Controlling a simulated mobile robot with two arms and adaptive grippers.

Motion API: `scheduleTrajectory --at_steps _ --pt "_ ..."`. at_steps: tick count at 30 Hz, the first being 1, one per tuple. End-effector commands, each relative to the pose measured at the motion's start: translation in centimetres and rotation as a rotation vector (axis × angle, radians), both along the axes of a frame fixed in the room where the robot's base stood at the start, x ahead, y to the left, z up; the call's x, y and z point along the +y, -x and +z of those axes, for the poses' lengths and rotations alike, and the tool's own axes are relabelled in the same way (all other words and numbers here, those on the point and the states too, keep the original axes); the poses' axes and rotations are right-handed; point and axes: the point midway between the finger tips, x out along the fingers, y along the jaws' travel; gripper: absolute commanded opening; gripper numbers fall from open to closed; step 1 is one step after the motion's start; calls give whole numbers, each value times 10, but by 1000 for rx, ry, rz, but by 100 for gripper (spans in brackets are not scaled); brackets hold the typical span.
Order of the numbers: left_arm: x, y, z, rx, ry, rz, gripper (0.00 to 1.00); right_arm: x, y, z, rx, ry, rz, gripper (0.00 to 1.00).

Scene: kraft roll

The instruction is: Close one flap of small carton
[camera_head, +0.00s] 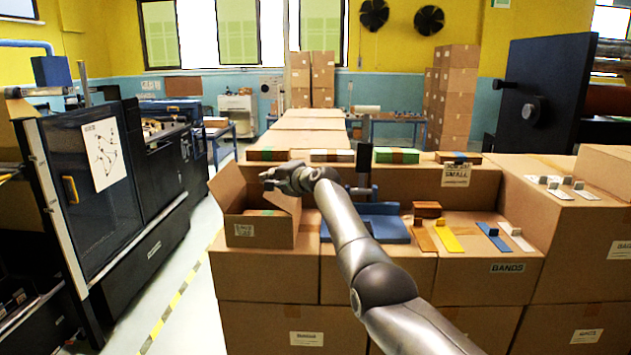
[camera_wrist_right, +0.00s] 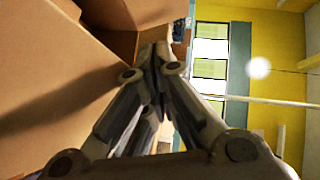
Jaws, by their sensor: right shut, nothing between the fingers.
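The small carton (camera_head: 268,234) stands open on the left of the stacked brown boxes, with a white label on its front. One flap (camera_head: 226,190) stands up and leans at its left side. Something brown lies inside it, partly hidden. My right gripper (camera_head: 268,180) is over the carton's open top, near its back right, with its fingers together and empty. In the right wrist view, the closed fingertips (camera_wrist_right: 155,52) are beside brown cardboard panels (camera_wrist_right: 50,75); whether they touch cannot be told. My left gripper is not in view.
A blue tray (camera_head: 386,230) lies right of the carton, partly behind my right arm. Coloured bands (camera_head: 447,238) lie further right. Small packs (camera_head: 397,156) line the raised ledge behind. A dark machine (camera_head: 120,190) stands left, across a floor aisle.

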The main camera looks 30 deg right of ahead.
Motion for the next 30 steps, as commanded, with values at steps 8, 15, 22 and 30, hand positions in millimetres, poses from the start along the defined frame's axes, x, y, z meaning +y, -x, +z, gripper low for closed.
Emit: scheduleTrajectory --at_steps 8,15,22,30 --pt "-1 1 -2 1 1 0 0 6 -3 -10 0 0 1 0" --pt "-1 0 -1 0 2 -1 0 7 -5 -15 0 0 0 0" --pt "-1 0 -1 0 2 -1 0 8 -5 -17 0 0 0 0" --pt "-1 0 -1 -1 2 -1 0 8 -5 -19 0 0 0 0"
